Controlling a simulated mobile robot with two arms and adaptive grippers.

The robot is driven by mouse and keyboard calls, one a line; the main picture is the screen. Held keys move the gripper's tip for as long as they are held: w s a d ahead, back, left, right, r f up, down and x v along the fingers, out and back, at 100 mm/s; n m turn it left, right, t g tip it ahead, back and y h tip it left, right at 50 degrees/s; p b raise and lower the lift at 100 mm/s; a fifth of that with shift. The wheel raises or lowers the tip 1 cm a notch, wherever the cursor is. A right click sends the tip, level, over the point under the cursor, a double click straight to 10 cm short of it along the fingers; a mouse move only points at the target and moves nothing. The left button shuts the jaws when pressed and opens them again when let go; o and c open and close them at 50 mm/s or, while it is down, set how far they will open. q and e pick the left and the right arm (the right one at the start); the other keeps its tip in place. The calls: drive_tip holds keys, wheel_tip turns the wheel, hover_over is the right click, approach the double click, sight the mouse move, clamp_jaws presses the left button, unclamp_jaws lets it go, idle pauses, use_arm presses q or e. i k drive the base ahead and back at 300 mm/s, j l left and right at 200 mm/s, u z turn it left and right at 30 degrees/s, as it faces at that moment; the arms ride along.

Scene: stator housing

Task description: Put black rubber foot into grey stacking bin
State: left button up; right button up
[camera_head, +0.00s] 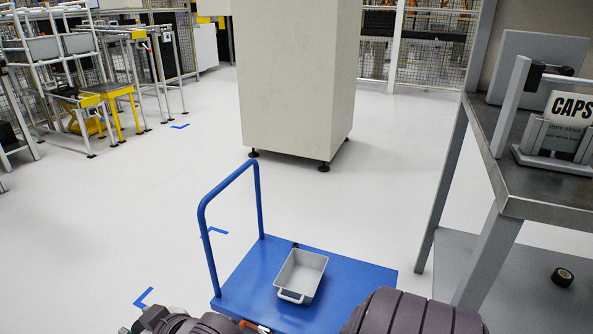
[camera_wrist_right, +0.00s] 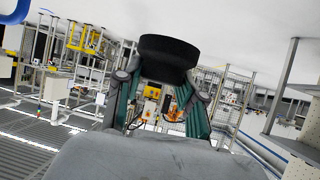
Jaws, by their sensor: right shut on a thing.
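The black rubber foot (camera_wrist_right: 168,58) shows in the right wrist view as a dark, round, flared piece. My right gripper (camera_wrist_right: 160,82) is shut on it, with the green-sided fingers on either side. The grey stacking bin (camera_head: 304,269) sits on the blue platform trolley in the head view. Its inside looks empty, and its front handle faces me. The right gripper itself does not show in the head view, so its distance from the bin cannot be told.
The blue trolley (camera_head: 351,279) has an upright tube handle (camera_head: 207,235) at its left. A grey metal workbench (camera_head: 497,160) stands at the right, with a black roll (camera_head: 562,277) on its lower shelf. A large pale cabinet (camera_head: 295,80) stands behind. The floor between is clear.

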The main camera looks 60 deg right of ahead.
sight(300, 281)
drive_tip(key=i+z, duration=0.2)
drive_tip(key=z, duration=0.2)
drive_tip(key=i+z, duration=0.25)
drive_tip(key=z, duration=0.15)
drive_tip(key=i+j+z, duration=0.15)
drive_tip(key=z, duration=0.25)
drive_tip(key=i+j+z, duration=0.2)
drive_tip(key=z, duration=0.2)
drive_tip(key=i+j+z, duration=0.1)
drive_tip(key=z, duration=0.2)
drive_tip(key=i+j+z, duration=0.2)
drive_tip(key=z, duration=0.15)
drive_tip(key=i, duration=0.05)
